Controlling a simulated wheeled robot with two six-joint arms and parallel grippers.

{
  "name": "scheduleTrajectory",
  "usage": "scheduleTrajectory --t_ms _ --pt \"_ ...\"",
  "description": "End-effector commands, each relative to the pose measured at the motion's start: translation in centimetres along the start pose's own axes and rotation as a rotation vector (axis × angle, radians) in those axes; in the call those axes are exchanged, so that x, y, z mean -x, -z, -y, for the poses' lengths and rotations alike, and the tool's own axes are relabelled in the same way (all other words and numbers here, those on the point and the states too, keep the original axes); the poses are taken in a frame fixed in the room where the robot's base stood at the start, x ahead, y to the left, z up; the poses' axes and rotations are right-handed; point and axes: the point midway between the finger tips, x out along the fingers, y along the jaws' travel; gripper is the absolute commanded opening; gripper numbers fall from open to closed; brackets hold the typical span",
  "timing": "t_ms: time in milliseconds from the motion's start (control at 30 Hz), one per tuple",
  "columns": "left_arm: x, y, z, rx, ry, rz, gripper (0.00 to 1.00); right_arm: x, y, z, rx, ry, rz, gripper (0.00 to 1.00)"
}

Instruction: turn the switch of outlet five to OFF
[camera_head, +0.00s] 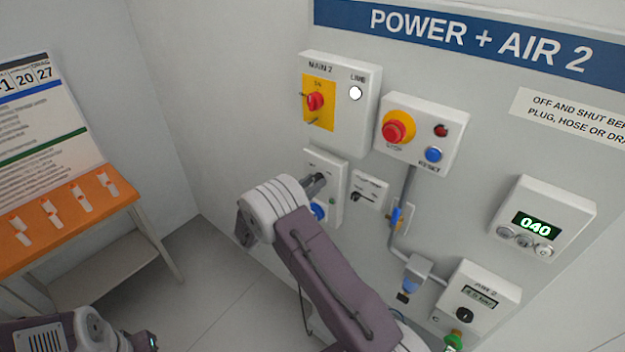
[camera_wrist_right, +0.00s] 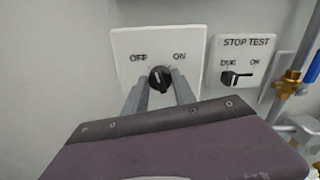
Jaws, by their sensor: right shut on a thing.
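The switch is a black round knob (camera_wrist_right: 160,78) on a white plate (camera_wrist_right: 125,42) marked OFF on the left and ON on the right. The plate also shows in the head view (camera_head: 341,170), partly behind my right arm, with a blue socket (camera_head: 318,211) below. No outlet number is readable. My right gripper (camera_wrist_right: 162,88) is shut on the knob, one grey finger on each side. In the head view my right gripper (camera_head: 318,182) reaches the plate from the left. The knob's exact pointing is hard to tell. Part of my left arm shows at bottom left; its fingers are not seen.
A STOP TEST plate (camera_wrist_right: 240,62) with a small black switch is just right. Above are the MAIN 2 box (camera_head: 367,75) and the stop/reset box (camera_head: 447,115). A pipe with a blue-handled valve (camera_head: 397,217) runs on the right. An orange-topped table (camera_head: 110,205) stands left.

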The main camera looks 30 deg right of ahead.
Motion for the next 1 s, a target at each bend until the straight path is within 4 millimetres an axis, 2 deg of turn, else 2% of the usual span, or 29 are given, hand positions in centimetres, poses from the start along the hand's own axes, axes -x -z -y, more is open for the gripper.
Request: scheduleTrajectory --t_ms 100,500,1000 --pt "1.0 0.1 0.0 0.0 0.0 0.0 0.0 0.0 -0.3 0.1 0.103 0.0 0.001 0.0" --pt "2.5 0.2 -0.1 0.0 0.0 0.0 0.0 0.0 -0.2 0.0 0.387 0.0 0.001 0.0" --pt "3.0 0.3 -0.1 0.0 0.0 0.0 0.0 0.0 -0.1 -0.1 0.506 -0.001 0.002 0.0"
